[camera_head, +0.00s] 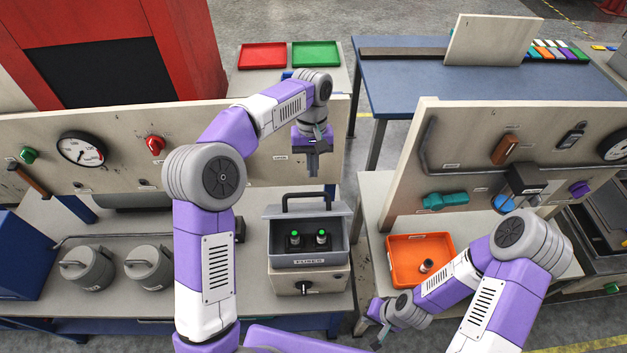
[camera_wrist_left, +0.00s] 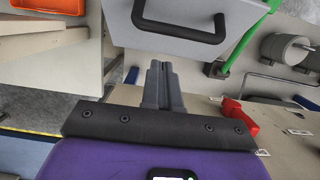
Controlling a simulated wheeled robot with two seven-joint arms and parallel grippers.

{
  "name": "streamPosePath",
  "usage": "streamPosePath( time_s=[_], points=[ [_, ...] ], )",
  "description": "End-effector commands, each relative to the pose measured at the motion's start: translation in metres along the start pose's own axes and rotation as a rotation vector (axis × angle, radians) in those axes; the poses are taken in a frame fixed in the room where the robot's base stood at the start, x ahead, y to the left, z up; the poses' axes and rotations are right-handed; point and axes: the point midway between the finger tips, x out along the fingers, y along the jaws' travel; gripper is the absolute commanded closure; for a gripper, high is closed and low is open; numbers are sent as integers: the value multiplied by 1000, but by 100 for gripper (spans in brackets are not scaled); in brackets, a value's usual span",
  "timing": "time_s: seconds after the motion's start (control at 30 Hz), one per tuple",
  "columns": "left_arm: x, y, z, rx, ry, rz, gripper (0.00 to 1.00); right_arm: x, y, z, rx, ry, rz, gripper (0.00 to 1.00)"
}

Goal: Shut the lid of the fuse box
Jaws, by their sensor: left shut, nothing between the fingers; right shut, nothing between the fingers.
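The grey fuse box (camera_head: 309,259), labelled FUSES, stands on the bench in the head view. Its lid (camera_head: 329,208) is open, raised at the back, with a black handle (camera_head: 305,195) on it. My right gripper (camera_head: 377,345) is low at the front, shut and empty.
An upright panel with a gauge (camera_head: 82,149) and red knob (camera_head: 155,145) stands behind the bench. Two grey pots (camera_head: 88,268) are at left.

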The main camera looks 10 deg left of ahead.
Motion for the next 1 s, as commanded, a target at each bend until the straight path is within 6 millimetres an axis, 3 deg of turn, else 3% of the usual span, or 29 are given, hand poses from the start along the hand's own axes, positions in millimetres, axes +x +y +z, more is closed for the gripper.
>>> streamPosePath(
  time_s=[0.33,1.0],
  points=[
    [19,0,23,2,2,1,100,2,1,0,0,0,0,100],
    [24,6,29,13,26,0,100,9,3,-1,0,1,0,100]
  ],
)
